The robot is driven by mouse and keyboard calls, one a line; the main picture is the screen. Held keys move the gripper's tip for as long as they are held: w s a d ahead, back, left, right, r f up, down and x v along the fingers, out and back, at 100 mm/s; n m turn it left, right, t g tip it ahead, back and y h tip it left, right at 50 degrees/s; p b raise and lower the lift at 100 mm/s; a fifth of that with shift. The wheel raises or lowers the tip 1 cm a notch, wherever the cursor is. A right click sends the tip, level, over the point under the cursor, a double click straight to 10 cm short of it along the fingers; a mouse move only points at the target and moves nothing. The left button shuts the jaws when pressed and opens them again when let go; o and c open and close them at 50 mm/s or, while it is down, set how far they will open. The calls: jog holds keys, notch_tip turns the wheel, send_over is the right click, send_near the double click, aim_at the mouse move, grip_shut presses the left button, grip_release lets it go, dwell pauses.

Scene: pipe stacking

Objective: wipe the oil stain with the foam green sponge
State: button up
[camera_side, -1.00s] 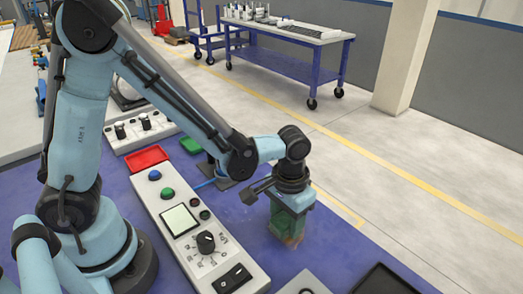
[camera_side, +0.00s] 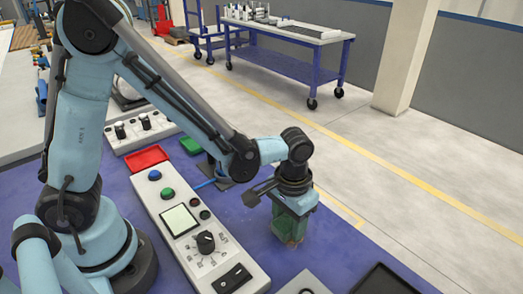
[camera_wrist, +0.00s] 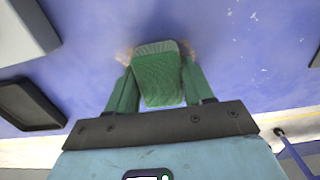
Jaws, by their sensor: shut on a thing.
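The green foam sponge (camera_wrist: 158,78) is held between the two green fingers of my gripper (camera_wrist: 155,92) in the wrist view. In the side view, my gripper (camera_side: 292,222) points down at the blue tabletop with the sponge low between its fingers, at or very near the surface. The oil stain (camera_wrist: 188,50) shows as brownish smudges on the blue surface on both sides of the sponge's far end. Its middle is hidden by the sponge. In the side view the stain cannot be made out clearly.
A long control panel (camera_side: 200,232) with buttons and a knob lies left of my gripper. A black tray (camera_side: 383,280) is at the front right; it also shows in the wrist view (camera_wrist: 30,103). A red tray (camera_side: 147,158) and a green tray (camera_side: 191,145) sit farther back.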

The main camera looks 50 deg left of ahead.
aim_at(306, 247)
jog(key=shift+d+r, duration=0.1)
jog(key=shift+d, duration=2.65)
notch_tip(306, 247, up, 8)
jog(key=shift+a, duration=0.15)
